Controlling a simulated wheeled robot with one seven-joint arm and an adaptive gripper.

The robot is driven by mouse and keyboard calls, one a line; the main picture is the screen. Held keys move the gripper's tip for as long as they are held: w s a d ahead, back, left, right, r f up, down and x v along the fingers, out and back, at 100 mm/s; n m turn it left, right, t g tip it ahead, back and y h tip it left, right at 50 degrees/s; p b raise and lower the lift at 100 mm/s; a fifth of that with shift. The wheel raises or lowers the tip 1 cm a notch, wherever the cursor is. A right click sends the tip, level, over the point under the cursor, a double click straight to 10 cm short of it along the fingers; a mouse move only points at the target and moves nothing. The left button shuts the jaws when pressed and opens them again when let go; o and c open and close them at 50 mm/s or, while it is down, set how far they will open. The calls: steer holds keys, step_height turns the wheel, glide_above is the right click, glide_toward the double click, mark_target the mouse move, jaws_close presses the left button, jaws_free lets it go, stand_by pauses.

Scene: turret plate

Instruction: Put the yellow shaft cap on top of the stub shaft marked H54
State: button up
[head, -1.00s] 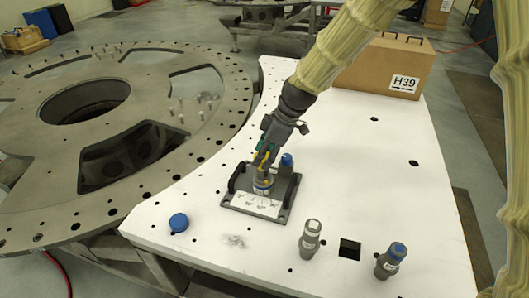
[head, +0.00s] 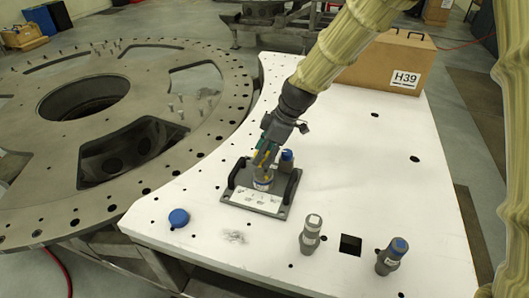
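My gripper (head: 264,161) points down over a grey tray (head: 232,190) with two black handles on the white table. Directly under it a short stub shaft (head: 263,183) with a pale, blue-edged label stands on the tray. Small yellow patches show at the fingers, just above this shaft. I cannot tell whether they are the yellow cap or parts of the fingers, nor whether the fingers are shut. A blue-topped shaft (head: 287,163) stands right behind it on the tray. Shaft markings are too small to read, so I cannot pick out H54.
A blue cap (head: 179,218) lies on the white table (head: 350,165) left of the tray. A grey shaft (head: 310,236) and a blue-topped shaft (head: 391,257) stand near the front, by a square hole (head: 351,245). A box marked H39 (head: 382,63) stands behind; a large ring plate (head: 205,135) is left.

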steer(key=o, duration=0.4)
steer(key=v, duration=1.2)
stand_by(0.3)
